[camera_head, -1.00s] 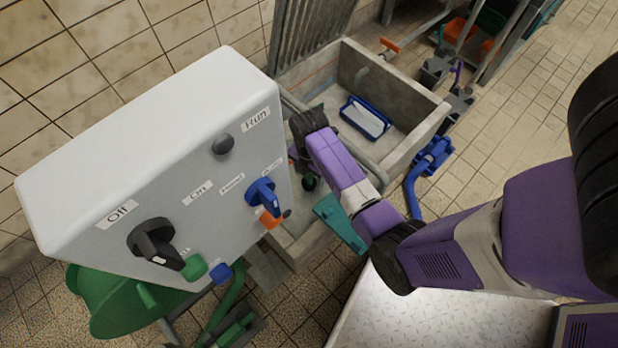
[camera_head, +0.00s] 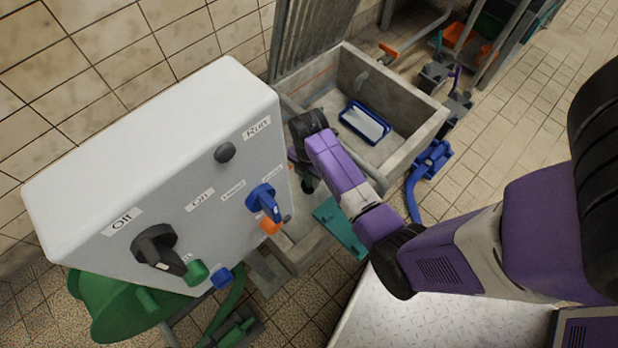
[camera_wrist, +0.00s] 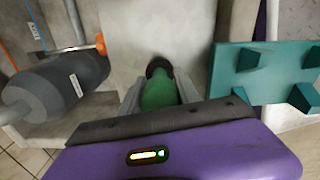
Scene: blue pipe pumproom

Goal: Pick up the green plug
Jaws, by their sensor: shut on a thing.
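The green plug (camera_wrist: 159,93) shows in the wrist view between the two grey fingers of my gripper (camera_wrist: 158,86). It is a rounded green body with a dark end pointing away from me. The fingers are shut on its sides. In the head view the plug (camera_head: 307,186) is a small dark green shape below the end of my arm, beside the right edge of the white panel. My gripper is mostly hidden there by the arm and panel. I cannot tell whether the plug touches the concrete below it.
The white control panel (camera_head: 150,130) with knobs stands close on the left. A concrete basin (camera_head: 425,125) holds a blue-rimmed tray (camera_head: 365,121). A teal plate with pegs (camera_wrist: 265,72) lies right of my gripper; a dark grey cylinder (camera_wrist: 62,88) and orange part (camera_wrist: 101,44) are left.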

